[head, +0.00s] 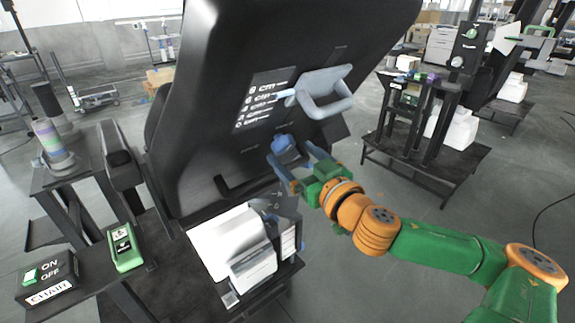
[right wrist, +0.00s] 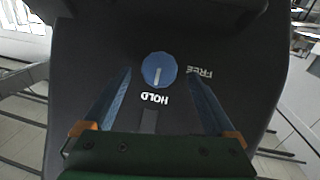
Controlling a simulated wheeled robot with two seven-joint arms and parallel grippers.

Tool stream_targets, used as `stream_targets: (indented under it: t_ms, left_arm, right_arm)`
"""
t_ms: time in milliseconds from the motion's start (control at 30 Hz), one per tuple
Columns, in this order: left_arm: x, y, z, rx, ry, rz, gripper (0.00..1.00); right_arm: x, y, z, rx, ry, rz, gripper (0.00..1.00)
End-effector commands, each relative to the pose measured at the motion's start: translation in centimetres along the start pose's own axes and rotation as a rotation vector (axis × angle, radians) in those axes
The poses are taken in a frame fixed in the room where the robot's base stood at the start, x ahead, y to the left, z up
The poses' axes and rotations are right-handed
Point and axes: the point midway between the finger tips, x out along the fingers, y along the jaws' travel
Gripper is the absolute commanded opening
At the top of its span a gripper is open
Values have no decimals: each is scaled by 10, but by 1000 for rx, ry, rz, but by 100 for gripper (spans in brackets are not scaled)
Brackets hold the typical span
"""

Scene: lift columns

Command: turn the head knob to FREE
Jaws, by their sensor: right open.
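The blue head knob (head: 285,148) sits on the lower part of the tilted black panel (head: 200,110). In the right wrist view the knob (right wrist: 160,66) is a round blue disc, and its white mark points at the word HOLD (right wrist: 154,98). The word FREE (right wrist: 199,72) is to the right of the knob in that view. My right gripper (head: 294,164) is open, its blue fingers spread to either side of the knob, apart from it. My left gripper is not in view.
A grey handle (head: 325,92) and a printed cm scale (head: 262,98) are on the panel above the knob. A white block (head: 225,240) stands below the panel. A CHAIR ON/OFF box (head: 47,278) and a green device (head: 124,247) are at the lower left.

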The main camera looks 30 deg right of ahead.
Motion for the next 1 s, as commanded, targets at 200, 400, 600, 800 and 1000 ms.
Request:
stream_targets:
  t_ms: [200,400,600,800,1000]
  left_arm:
    - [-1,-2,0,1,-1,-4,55]
    - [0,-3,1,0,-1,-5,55]
    - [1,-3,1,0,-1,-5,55]
    - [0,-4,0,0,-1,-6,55]
    - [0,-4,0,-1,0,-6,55]
  right_arm:
    - [18,1,-3,1,3,2,91]
    - [27,1,-3,-1,2,3,91]
    - [31,2,-2,-3,0,4,91]
    - [31,2,-2,-3,-1,3,91]
    - [31,2,-2,-3,-1,3,42]
